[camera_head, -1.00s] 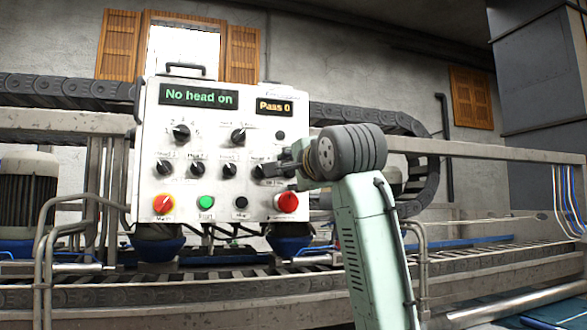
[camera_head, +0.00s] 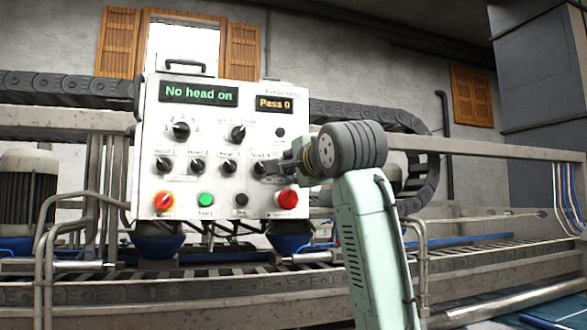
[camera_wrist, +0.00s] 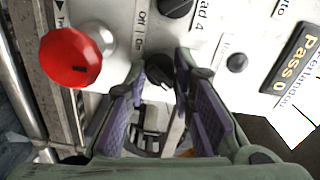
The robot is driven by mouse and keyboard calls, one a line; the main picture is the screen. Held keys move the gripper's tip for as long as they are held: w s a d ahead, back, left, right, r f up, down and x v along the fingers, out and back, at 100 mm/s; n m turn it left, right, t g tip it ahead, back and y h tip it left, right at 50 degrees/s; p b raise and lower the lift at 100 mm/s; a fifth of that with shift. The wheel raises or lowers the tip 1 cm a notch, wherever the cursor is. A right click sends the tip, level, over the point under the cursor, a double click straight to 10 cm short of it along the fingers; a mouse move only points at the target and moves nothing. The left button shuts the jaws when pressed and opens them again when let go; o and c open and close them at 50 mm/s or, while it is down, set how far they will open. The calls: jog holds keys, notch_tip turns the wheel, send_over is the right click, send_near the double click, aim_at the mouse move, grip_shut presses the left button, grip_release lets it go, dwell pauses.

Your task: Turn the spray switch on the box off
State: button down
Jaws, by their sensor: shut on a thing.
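The white control box (camera_head: 218,130) stands in the middle of the head view. My gripper (camera_head: 284,166) is at its right side, in the row of small black knobs. In the wrist view my gripper's two fingers (camera_wrist: 160,88) are closed in around a black knob, which I take for the spray switch (camera_wrist: 159,68). Its own name label and its pointer cannot be read. Off and On marks show near it on the panel. In the head view my gripper hides this knob.
A red button (camera_wrist: 72,55) lies close beside my fingers in the wrist view; the head view shows it below my gripper (camera_head: 287,199). The Head 4 knob (camera_wrist: 175,5) is on the other side. The green display (camera_head: 198,94) reads "No head on". A metal rail (camera_head: 480,149) runs right.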

jog(key=shift+n, duration=0.3)
jog(key=n, duration=0.3)
jog(key=shift+n, duration=0.3)
jog(key=n, duration=0.3)
jog(key=shift+n, duration=0.3)
jog(key=n, duration=0.4)
jog(key=shift+n, duration=2)
jog(key=c, duration=1.4)
grip_release()
jog(key=shift+o, duration=0.2)
